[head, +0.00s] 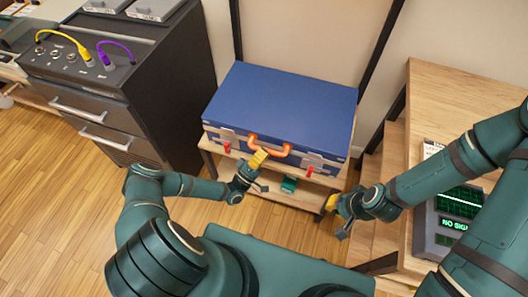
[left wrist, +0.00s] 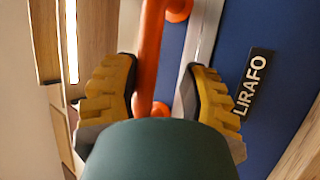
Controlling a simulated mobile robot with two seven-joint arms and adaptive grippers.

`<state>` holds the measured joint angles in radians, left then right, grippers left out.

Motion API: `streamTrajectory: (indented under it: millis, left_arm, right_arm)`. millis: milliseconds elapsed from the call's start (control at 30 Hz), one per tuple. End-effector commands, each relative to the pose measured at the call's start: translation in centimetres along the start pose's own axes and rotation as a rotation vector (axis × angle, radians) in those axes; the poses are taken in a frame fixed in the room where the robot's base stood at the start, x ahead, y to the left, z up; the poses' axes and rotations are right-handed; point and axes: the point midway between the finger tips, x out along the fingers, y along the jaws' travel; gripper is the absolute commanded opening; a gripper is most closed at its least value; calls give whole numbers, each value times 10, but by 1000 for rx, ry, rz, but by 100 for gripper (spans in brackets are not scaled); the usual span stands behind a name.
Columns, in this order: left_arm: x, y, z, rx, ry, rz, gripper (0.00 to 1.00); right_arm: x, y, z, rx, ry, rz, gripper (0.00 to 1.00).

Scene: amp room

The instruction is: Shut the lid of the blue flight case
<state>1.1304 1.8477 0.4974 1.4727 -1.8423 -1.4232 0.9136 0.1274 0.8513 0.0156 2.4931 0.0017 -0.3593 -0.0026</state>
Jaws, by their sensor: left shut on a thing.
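The blue flight case (head: 285,100) lies on a low wooden stand in the head view, its broad blue top facing up. The lid looks down on the body; I cannot tell if a small gap remains. An orange handle (head: 269,147) is on the front, with red catches (head: 227,147) hanging at its sides. My left gripper (head: 262,172) is at the front, shut on the orange handle, which also shows between its yellow fingers in the left wrist view (left wrist: 150,45). My right gripper (head: 337,218) looks open and empty, right of the stand and apart from the case.
A dark drawer cabinet (head: 125,90) with yellow and purple cables stands left of the case. A wooden bench (head: 455,95) with a green-screened device (head: 458,200) is at the right. A small green object (head: 289,184) sits on the stand's lower shelf. Wooden floor is clear at left.

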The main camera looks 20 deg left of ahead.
Motion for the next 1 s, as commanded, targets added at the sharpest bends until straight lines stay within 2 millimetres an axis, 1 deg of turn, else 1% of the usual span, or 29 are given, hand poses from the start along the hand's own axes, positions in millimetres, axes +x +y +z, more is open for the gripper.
streamTrajectory:
  millis: [267,367,467,800,900,1000]
  left_arm:
    - [-1,0,1,-1,-3,-2,34]
    - [-7,0,2,-1,-4,-3,34]
    - [-20,0,1,-1,-2,-3,34]
    - [-87,0,1,0,-1,-2,34]
    - [-102,0,0,1,-1,0,34]
    - [-112,0,0,0,-1,0,34]
  right_arm:
    - [0,0,0,0,0,0,0]
    - [0,0,0,0,0,0,0]
    - [0,0,0,0,0,0,0]
    - [0,0,0,0,0,0,0]
    - [0,0,0,0,0,0,0]
    - [0,0,0,0,0,0,0]
